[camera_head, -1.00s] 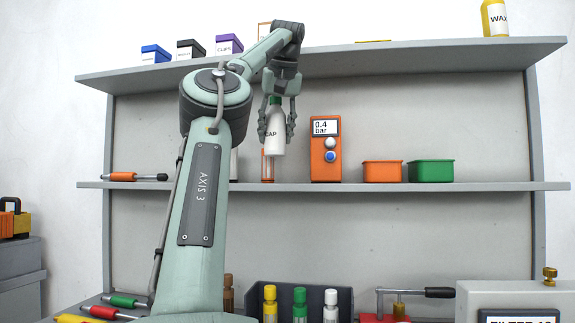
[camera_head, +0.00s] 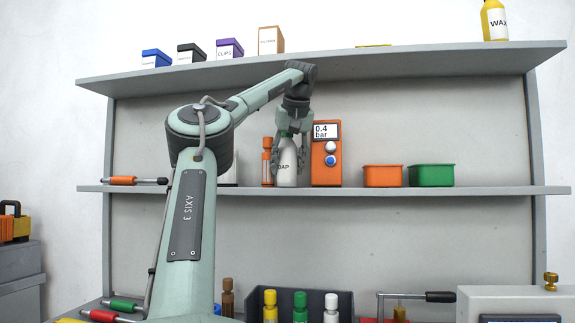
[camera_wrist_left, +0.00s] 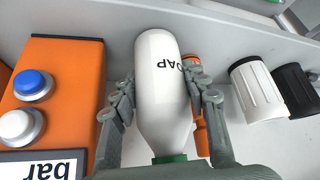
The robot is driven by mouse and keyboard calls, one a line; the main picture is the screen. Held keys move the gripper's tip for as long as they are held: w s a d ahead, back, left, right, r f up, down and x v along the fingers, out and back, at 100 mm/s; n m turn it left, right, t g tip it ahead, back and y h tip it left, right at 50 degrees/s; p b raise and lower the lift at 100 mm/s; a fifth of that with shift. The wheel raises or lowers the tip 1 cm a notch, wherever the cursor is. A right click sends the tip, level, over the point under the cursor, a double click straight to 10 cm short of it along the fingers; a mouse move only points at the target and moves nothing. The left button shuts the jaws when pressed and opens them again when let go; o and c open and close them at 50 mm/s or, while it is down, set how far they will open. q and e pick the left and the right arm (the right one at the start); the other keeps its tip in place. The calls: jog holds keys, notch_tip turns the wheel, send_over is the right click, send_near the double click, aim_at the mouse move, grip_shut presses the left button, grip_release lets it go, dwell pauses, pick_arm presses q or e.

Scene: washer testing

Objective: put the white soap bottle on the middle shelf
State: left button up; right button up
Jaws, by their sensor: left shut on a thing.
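The white soap bottle (camera_head: 287,168), with a green cap and part of its label showing, is upright at the middle shelf (camera_head: 470,191). Its base looks level with the shelf top; I cannot tell whether it touches. My left gripper (camera_head: 289,158) points down and is shut around the bottle's sides. In the left wrist view the bottle (camera_wrist_left: 160,85) lies between both fingers of the gripper (camera_wrist_left: 160,100), green cap (camera_wrist_left: 170,158) toward the palm. My right gripper is not in view.
An orange gauge box (camera_head: 326,165) stands close on the bottle's right, an orange cylinder (camera_head: 267,165) close on its left. Orange (camera_head: 383,176) and green (camera_head: 431,175) bins stand farther right. The upper shelf (camera_head: 400,57) overhangs. Shelf space right of the green bin is clear.

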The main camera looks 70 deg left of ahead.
pick_arm(q)
jog(key=o, duration=1.2)
jog(key=shift+c, duration=0.2)
jog(key=v, duration=1.2)
